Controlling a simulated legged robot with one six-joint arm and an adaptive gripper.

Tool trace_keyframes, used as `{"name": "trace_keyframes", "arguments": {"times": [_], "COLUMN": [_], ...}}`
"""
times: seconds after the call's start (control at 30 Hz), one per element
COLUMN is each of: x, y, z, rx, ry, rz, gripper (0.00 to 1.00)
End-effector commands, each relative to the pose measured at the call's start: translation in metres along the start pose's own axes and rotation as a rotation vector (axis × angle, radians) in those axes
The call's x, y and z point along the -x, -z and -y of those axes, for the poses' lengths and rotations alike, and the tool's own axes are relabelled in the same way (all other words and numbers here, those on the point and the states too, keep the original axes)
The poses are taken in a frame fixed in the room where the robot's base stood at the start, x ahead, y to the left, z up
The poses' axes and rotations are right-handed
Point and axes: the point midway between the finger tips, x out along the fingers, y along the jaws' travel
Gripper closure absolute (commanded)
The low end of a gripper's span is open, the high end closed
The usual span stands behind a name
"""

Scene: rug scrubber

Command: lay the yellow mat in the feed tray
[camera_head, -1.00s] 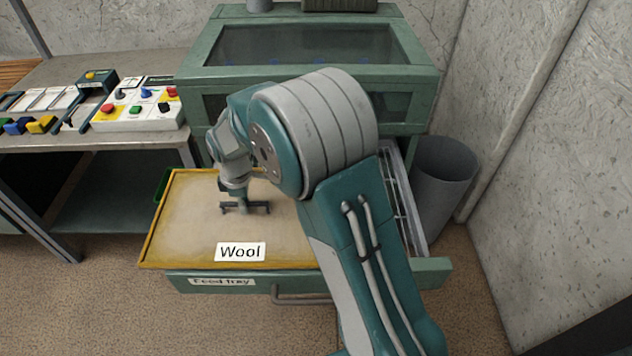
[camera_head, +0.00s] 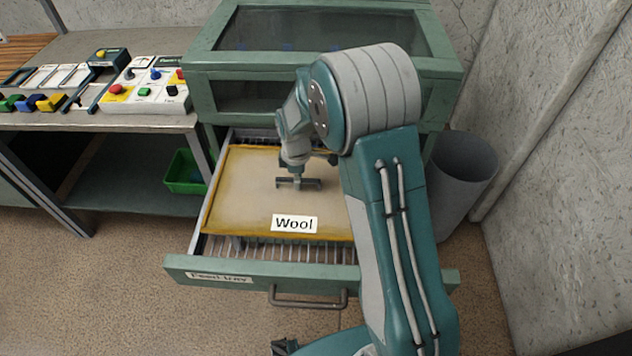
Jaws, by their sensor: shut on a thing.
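The yellow mat (camera_head: 250,205) is a beige sheet with a yellow border and a "Wool" label near its front edge. It lies flat and level within the outline of the open feed tray (camera_head: 228,267), whose slatted floor shows in front of it and along its left side. I cannot tell whether the mat rests on the slats or hangs just above them. My gripper (camera_head: 298,180) points down at the middle of the mat, shut on it at a dark bar-like part there. My arm hides the right side of the mat and part of the tray.
The green machine (camera_head: 440,75) with dark windows stands behind the tray. A grey bin (camera_head: 460,180) stands at right by the wall. A table with a control panel (camera_head: 145,85) and coloured blocks (camera_head: 48,103) is at left. A green crate (camera_head: 183,172) sits on its lower shelf.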

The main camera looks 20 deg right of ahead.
Motion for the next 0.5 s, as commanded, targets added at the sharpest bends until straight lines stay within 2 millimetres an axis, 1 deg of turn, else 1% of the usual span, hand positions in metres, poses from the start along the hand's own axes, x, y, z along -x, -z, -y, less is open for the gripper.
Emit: {"name": "trace_keyframes", "arguments": {"times": [0.03,0.17,0.27,0.4,0.5], "x": [-0.003,-0.006,-0.011,-0.024,-0.033], "y": [-0.005,-0.011,-0.019,-0.037,-0.044], "z": [-0.003,-0.006,-0.010,-0.018,-0.022], "rx": [-0.002,0.001,-0.002,-0.002,-0.001], "ry": [-0.001,-0.002,-0.001,0.000,0.000], "rz": [0.000,0.001,0.001,0.002,0.002], "gripper": [1.00,1.00,1.00,1.00,1.00]}}
